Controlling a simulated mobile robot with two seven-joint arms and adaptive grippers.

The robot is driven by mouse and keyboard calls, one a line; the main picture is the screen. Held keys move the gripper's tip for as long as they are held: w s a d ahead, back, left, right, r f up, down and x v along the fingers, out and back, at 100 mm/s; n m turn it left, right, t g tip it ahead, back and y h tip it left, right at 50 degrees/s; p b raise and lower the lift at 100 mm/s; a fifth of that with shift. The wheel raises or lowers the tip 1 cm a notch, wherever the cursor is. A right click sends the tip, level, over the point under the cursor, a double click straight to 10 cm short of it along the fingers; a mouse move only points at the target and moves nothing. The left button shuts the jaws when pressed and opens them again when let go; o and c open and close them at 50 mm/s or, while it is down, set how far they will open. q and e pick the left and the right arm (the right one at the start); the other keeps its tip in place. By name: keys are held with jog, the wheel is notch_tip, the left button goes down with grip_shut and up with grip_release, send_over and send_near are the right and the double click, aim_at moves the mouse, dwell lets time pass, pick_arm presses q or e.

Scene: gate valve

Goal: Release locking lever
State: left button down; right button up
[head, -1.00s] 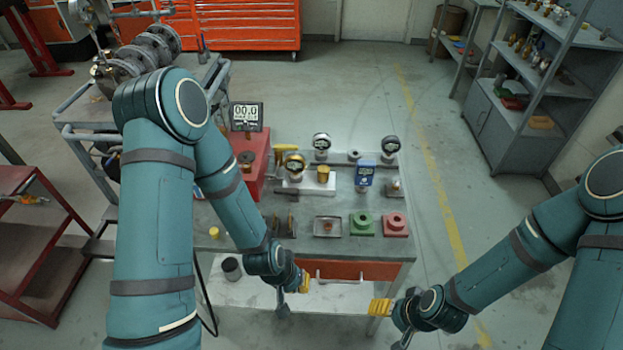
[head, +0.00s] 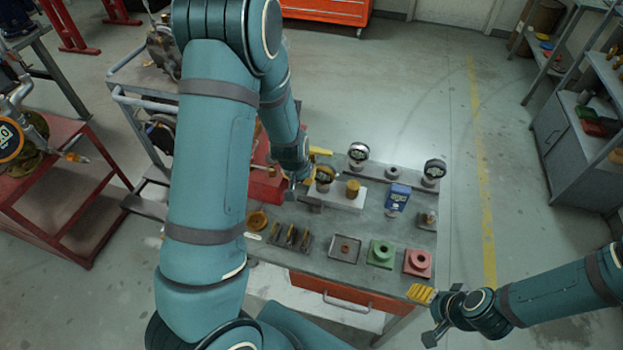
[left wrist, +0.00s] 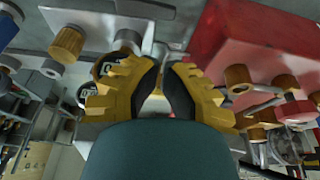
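The fixture (head: 343,200) on the bench carries a yellow-rimmed gauge (head: 323,180) and a brass knob (head: 352,189). I cannot clearly pick out a locking lever. A yellow part (head: 320,151) shows beside my left wrist; I cannot tell if it is a handle or a finger. My left gripper (left wrist: 166,72) reaches over the fixture between the gauge and the red box (left wrist: 255,40). Its yellow fingers stand apart, with grey metal (left wrist: 148,40) beyond the gap; nothing is visibly gripped. The arm hides much of this in the head view. My right gripper (head: 420,294) hangs off the bench's front right.
A blue-faced meter (head: 397,197), a gauge (head: 434,170) and another gauge (head: 358,152) stand close by. A green block (head: 381,254), a pink block (head: 418,263) and a small tray (head: 345,248) lie at the front. A red stand (head: 60,190) is at left.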

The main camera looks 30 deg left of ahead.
aim_at(310, 201)
pick_arm(q)
jog(key=b+x, duration=0.1)
jog(key=x, duration=0.8)
jog(key=shift+f, duration=0.4)
pick_arm(e)
jog(key=shift+s+f, duration=0.1)
jog(key=shift+f, duration=0.55)
pick_arm(q)
jog(key=shift+d, duration=0.1)
